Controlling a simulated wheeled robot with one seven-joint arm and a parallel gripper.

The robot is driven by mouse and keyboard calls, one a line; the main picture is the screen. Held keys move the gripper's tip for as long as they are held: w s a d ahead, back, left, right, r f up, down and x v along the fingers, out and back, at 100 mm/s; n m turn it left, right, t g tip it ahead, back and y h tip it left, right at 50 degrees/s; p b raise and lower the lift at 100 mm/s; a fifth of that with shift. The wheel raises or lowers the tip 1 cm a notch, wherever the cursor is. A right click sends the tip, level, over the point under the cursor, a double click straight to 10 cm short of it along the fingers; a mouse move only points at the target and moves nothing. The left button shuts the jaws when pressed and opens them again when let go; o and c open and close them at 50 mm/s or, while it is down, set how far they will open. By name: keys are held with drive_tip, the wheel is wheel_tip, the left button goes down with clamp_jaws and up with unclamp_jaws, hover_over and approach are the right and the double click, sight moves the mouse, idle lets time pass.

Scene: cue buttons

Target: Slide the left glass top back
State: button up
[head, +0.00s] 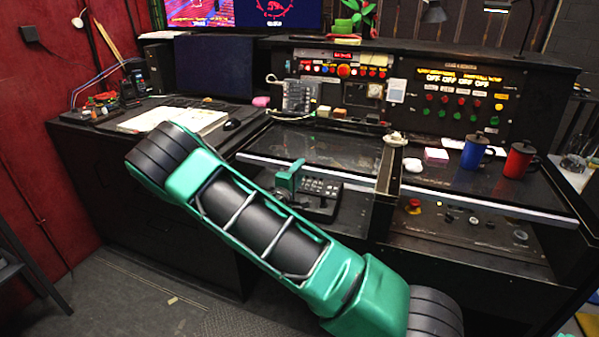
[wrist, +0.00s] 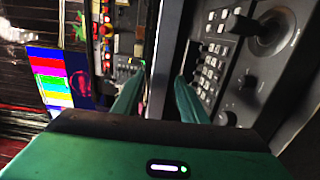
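The left glass top (head: 325,146) is a dark, reflective pane with a pale front rail, set in the black console. A keypad panel (head: 321,187) shows below and in front of that rail; it also fills the right of the wrist view (wrist: 212,65). My gripper (head: 288,178) is at the rail, left of its middle. In the wrist view my gripper (wrist: 162,75) has its two green fingers apart, with a grey strip, seemingly the rail, running between them. I cannot tell whether either finger touches it. My arm hides part of the console front.
The right glass top (head: 465,186) lies beside it, with a blue mug (head: 474,153) and a red mug (head: 518,160) on it. An open book (head: 172,120) lies at left. A small box with switches (head: 298,96) stands behind the left pane.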

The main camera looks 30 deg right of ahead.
drive_tip(key=shift+w+d, duration=0.45)
drive_tip(key=shift+d, duration=0.15)
drive_tip(key=shift+c, duration=0.6)
clamp_jaws()
drive_tip(key=shift+w, duration=0.1)
